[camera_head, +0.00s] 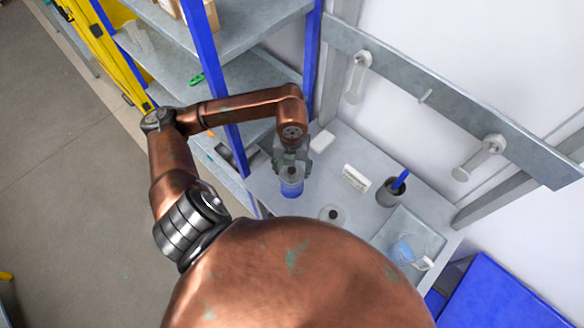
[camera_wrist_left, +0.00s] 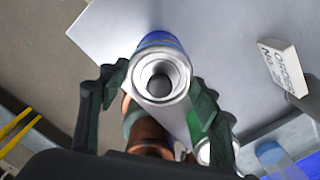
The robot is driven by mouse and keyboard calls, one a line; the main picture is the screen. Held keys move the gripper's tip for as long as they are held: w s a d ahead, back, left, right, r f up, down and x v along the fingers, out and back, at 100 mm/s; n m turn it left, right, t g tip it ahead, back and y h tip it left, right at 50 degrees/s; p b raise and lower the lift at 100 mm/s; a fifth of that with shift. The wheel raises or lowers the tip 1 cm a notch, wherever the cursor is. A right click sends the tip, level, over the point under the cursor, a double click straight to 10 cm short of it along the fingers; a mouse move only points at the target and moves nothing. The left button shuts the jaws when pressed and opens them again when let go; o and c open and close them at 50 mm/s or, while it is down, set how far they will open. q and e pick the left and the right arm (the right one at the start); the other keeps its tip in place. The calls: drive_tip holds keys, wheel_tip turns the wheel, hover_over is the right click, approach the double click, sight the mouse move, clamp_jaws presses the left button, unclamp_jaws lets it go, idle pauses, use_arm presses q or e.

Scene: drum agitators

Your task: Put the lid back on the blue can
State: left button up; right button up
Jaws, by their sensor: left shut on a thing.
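The blue can (camera_head: 292,189) is at the left part of the grey table, with a pale upper part and a dark round centre on top. My left gripper (camera_head: 292,163) is shut on it from above. In the left wrist view, the can's blue side (camera_wrist_left: 160,40) and silver top show between the fingers of my left gripper (camera_wrist_left: 152,98). I cannot tell whether the can touches the table. A round pale piece with a dark knob, which looks like the lid (camera_head: 332,215), lies on the table just right of the can. My right gripper is not in view.
A white sign block (camera_head: 355,178) and a dark cup with a blue item (camera_head: 391,192) stand right of the can. A clear mug (camera_head: 403,252) is on a tray (camera_head: 425,236) nearer me. Blue-posted shelving (camera_head: 199,55) stands left; a blue bin (camera_head: 500,295) is right.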

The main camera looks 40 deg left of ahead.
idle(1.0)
use_arm(q)
drive_tip(key=shift+b, duration=0.3)
idle(0.6)
drive_tip(key=shift+f, duration=0.15)
idle(0.7)
drive_tip(key=shift+b, duration=0.45)
drive_tip(key=o, duration=1)
drive_tip(key=shift+o, duration=0.5)
